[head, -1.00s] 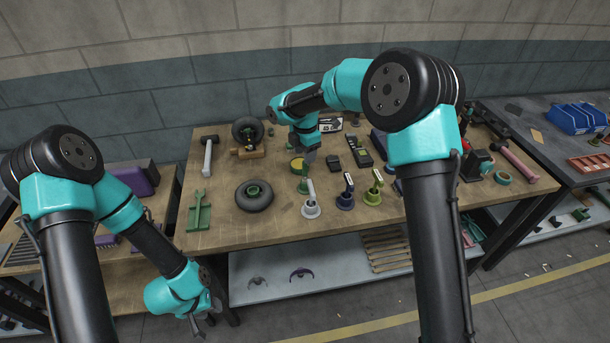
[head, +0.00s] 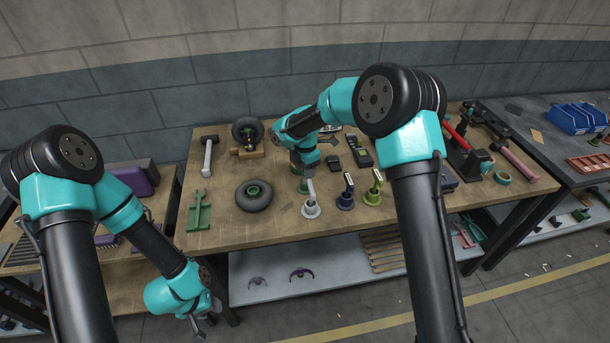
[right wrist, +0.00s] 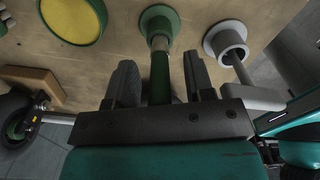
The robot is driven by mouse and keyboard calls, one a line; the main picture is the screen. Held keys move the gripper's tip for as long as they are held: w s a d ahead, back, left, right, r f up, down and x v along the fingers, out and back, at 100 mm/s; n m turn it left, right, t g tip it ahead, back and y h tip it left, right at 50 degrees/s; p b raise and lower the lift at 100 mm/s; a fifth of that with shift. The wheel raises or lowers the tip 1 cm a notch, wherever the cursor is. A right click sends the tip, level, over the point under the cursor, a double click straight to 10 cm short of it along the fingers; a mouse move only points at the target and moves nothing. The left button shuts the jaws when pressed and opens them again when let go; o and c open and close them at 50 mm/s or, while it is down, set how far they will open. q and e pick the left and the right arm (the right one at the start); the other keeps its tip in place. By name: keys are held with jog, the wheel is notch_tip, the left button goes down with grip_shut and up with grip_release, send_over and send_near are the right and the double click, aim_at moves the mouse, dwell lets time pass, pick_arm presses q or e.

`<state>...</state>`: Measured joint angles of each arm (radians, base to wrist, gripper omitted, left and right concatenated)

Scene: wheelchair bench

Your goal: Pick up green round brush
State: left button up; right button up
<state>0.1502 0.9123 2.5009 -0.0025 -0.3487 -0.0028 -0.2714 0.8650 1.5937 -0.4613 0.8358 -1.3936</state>
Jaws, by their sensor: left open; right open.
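The green round brush (head: 303,185) stands upright on the bench, partly hidden behind my right gripper (head: 308,170). In the right wrist view its round green base (right wrist: 158,18) shows at the top, and its green handle (right wrist: 160,78) lies between the two separated fingers of my right gripper (right wrist: 160,72). Contact between fingers and handle cannot be told. My left gripper (head: 198,325) is open and empty, low in front of the bench.
A grey round brush (head: 311,208) stands close beside the green one, with a navy one (head: 346,200) and an olive one (head: 373,195) further right. A small wheel (head: 254,195) lies to the left. A yellow-topped green tin (right wrist: 75,18) is nearby.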

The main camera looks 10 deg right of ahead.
jog(key=shift+f, duration=0.15)
dwell(0.3)
grip_shut()
